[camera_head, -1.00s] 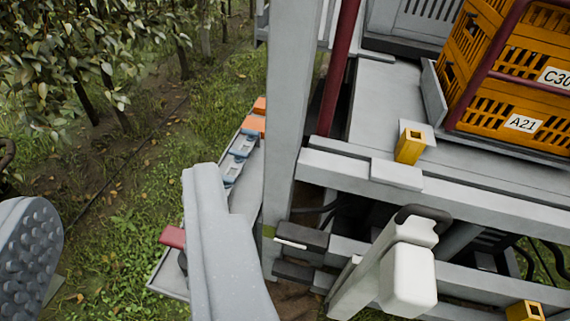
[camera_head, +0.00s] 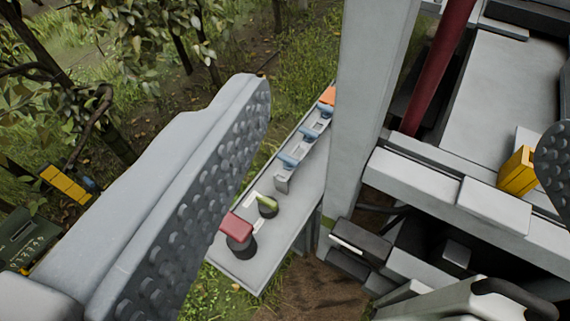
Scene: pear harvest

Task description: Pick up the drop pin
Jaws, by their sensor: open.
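A narrow grey tray (camera_head: 243,274) runs diagonally through the middle of the view. On it a red-topped piece (camera_head: 237,226) stands in a dark round base near the front end. I cannot tell for sure which is the drop pin. My gripper (camera_head: 402,115) is open and empty. Its studded left finger reaches across the left half, beside the tray in the picture. Its right finger shows only at the right edge. The tray pieces appear between the fingers.
A grey upright post (camera_head: 368,90) stands right of the tray, with a dark red bar (camera_head: 437,65) behind it. A yellow socket (camera_head: 517,172) sits on the grey frame at right. A dark green box (camera_head: 30,240) and a yellow object (camera_head: 67,184) lie far left.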

